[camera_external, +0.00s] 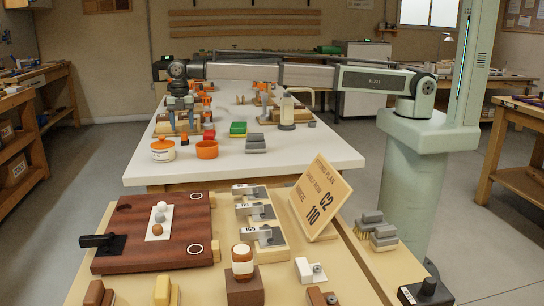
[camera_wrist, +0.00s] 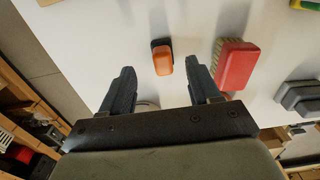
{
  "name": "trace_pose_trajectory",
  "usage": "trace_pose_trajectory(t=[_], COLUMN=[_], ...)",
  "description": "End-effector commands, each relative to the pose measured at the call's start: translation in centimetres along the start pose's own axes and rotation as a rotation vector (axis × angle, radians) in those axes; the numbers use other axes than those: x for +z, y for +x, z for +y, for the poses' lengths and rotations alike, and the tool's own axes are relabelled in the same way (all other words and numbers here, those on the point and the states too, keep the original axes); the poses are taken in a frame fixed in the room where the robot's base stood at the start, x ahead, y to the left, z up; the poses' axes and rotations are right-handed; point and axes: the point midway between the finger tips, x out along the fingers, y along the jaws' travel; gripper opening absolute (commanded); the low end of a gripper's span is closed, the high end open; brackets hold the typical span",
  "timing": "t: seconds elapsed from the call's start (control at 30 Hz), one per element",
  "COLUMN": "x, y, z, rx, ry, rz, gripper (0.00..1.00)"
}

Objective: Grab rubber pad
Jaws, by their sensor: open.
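My gripper (camera_external: 182,128) hangs over the left part of the white table, open and empty. In the wrist view its two dark fingers (camera_wrist: 159,75) stand apart. A small orange and black block (camera_wrist: 162,57) shows between and just beyond the fingertips; it also shows in the external view (camera_external: 184,139). Grey blocks (camera_wrist: 301,96) lie further right and also show in the external view (camera_external: 256,142). I cannot tell for sure which of these is the rubber pad.
The front right of the white table (camera_external: 325,158) is clear.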

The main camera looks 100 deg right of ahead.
Motion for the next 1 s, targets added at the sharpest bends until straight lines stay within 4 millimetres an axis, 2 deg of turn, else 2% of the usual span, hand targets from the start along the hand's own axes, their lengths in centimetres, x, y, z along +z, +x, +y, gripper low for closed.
trace_pose_trajectory(t=[0.17,0.43,0.7,1.0], x=[-0.2,-0.3,-0.3,-0.3], y=[1.3,4.6,5.1,5.0], z=[-0.2,-0.4,-0.3,-0.3], rx=[0.0,0.0,0.001,0.001], ry=[0.0,0.001,0.001,0.001], rz=[0.0,-0.001,-0.002,-0.001], gripper=[0.62,0.62,0.62,0.34])
